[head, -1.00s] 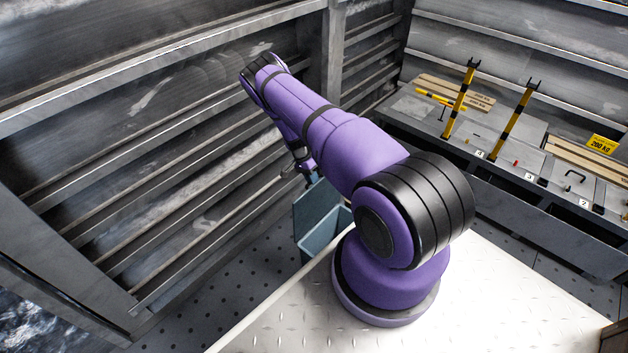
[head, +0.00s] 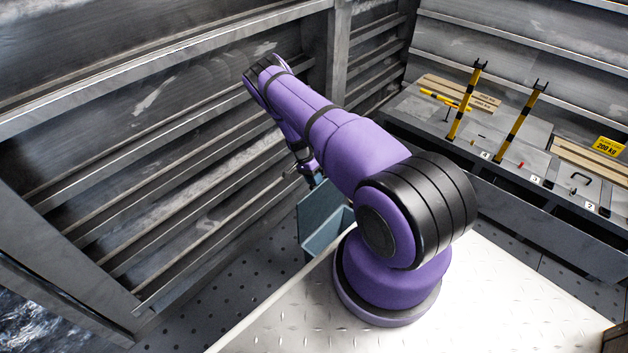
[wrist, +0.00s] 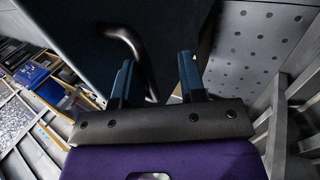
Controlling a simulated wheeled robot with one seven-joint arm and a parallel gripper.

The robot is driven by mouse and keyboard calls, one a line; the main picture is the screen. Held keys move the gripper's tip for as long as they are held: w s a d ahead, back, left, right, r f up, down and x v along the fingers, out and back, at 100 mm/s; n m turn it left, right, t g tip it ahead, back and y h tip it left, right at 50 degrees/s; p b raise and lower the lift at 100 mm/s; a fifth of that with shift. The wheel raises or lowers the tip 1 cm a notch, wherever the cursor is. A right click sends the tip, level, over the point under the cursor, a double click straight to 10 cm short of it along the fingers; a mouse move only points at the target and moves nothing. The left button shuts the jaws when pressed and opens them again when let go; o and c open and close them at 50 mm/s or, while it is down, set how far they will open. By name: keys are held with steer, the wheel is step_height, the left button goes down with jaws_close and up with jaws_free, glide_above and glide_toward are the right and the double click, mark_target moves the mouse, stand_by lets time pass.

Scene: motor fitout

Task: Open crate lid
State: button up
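A blue-grey crate (head: 326,236) stands on the floor beyond my base plate, partly hidden by my arm. Its lid (head: 313,210) shows as a steeply raised panel at the crate's left, and the crate's inside is partly visible. In the wrist view the lid (wrist: 75,35) is a large dark panel with a dark curved handle (wrist: 128,45). My gripper (wrist: 157,75) is open, its two blue fingers well apart. The handle's lower end lies between the fingers, near the left one; I cannot tell whether they touch. In the head view my arm hides most of the gripper.
A slatted metal wall (head: 200,170) runs close along the left. At the back right stands a grey bench (head: 490,175) with yellow-black posts (head: 466,105) and wooden slats. Perforated floor (head: 240,275) is free between the wall and my base.

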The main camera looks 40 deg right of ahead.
steer(key=shift+w+r, duration=0.1)
steer(key=shift+r, duration=0.05)
steer(key=v, duration=1)
steer(key=shift+r, duration=0.3)
steer(key=shift+w, duration=0.15)
